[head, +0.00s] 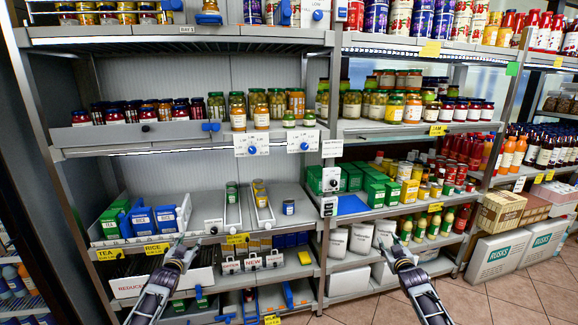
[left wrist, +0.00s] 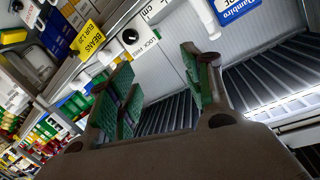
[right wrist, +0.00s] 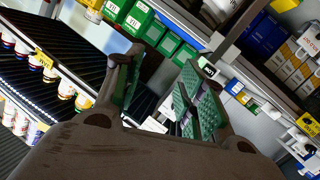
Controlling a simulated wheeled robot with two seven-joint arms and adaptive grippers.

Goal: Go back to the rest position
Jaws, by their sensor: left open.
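My left gripper (head: 186,244) is in front of the lower part of the left shelf bay, near the rice label. In the left wrist view its green-padded fingers (left wrist: 160,75) stand apart with nothing between them. My right gripper (head: 389,243) is in front of the right bay, by the white bags on a low shelf. In the right wrist view its green-padded fingers (right wrist: 160,75) are spread, and no object is seen held between them. Both arms reach up from the bottom of the head view.
Blue rice boxes (head: 141,220) and green tea boxes (head: 112,218) stand on the left bay's shelf (head: 215,205). White bags (head: 361,237) stand in the right bay. Jars fill the upper shelves. Rusks boxes (head: 497,254) stand at right. The tiled floor (head: 510,297) at lower right is clear.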

